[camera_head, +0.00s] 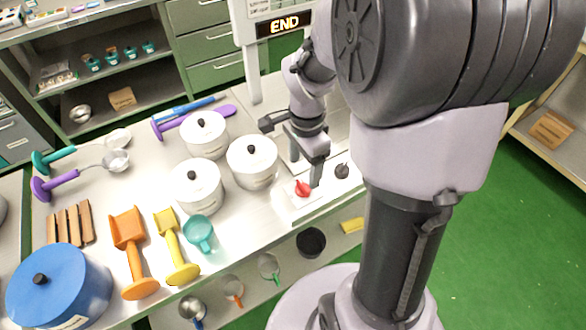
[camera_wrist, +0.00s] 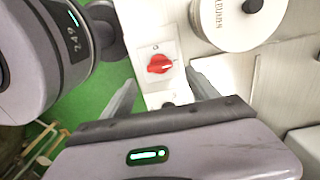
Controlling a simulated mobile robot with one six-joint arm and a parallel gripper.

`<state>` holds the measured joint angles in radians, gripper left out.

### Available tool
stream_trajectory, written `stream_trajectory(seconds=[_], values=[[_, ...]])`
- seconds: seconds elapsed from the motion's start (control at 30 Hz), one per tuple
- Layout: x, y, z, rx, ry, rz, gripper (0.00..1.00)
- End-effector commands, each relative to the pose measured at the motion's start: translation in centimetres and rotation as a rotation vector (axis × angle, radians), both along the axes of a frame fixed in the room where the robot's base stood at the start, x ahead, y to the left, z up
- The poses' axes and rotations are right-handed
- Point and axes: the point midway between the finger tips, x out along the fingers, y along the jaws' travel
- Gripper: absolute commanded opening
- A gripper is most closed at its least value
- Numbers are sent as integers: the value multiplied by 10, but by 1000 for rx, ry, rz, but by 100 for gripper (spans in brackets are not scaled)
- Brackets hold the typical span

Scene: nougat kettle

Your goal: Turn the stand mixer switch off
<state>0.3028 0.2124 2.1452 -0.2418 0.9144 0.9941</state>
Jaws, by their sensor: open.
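The switch is a red knob (camera_head: 302,188) on a white base plate at the front right of the table. It also shows in the wrist view as a red knob (camera_wrist: 160,64) on a white panel (camera_wrist: 165,48), lying roughly sideways with a pale mark at its right end. My gripper (camera_head: 304,172) is above and around the knob area, pointing down. In the wrist view my gripper (camera_wrist: 160,92) has its fingers apart, one on each side of the panel, with nothing between them touching the knob that I can make out. The mixer body is not clearly identifiable.
White lidded pots (camera_head: 252,162) stand left of my gripper; one pot (camera_wrist: 238,20) is close to it in the wrist view. A black knob (camera_head: 342,171) sits right of the switch.

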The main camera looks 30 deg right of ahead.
Motion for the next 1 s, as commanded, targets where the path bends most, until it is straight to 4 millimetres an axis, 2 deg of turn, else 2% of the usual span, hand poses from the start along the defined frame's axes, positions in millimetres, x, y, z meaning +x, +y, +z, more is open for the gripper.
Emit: stream_trajectory(seconds=[0.03, 0.1, 0.23, 0.37, 0.63, 0.93, 1.0], values=[[-1, 1, -20, 2, 4, 0, 69], [-1, 0, -37, 1, 3, 0, 69], [-1, 0, -59, 1, 2, 1, 69], [0, 0, -67, 1, 0, 1, 69], [0, 0, -67, 0, 0, 1, 67], [0, 0, -67, 0, -1, 1, 8], [0, 0, -67, 0, -1, 2, 7]])
